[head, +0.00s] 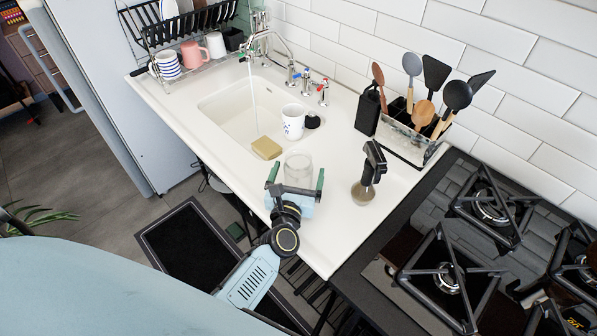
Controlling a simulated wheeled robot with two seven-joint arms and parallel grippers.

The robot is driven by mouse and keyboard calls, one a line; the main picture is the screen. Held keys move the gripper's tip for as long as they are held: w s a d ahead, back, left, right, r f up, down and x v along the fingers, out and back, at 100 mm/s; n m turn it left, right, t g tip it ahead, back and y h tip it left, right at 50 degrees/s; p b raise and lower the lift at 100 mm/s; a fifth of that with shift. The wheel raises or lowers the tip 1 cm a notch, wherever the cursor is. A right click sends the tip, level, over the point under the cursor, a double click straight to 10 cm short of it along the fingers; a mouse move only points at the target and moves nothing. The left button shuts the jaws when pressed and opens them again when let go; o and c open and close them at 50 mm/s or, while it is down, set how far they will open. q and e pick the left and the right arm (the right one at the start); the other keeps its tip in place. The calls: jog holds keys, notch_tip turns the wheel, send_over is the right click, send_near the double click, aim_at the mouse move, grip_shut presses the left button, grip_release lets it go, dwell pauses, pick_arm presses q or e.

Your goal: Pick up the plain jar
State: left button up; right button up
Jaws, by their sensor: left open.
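A plain clear glass jar (298,168) stands on the white counter just in front of the sink. My left gripper (296,180) is at the jar, with its green-padded fingers spread apart, one on each side of it. The gripper's body hides the lower front of the jar. I cannot tell whether the fingers touch the glass. My right gripper does not show.
A soap bottle with a dark pump (368,175) stands right of the jar. A sponge (266,148) and a white patterned mug (293,122) are behind it by the sink. The gas hob (450,275) is at the right.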

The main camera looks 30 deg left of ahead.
pick_arm(q)
jog(key=shift+x, duration=0.8)
jog(key=shift+c, duration=0.4)
jog(key=c, duration=1.1)
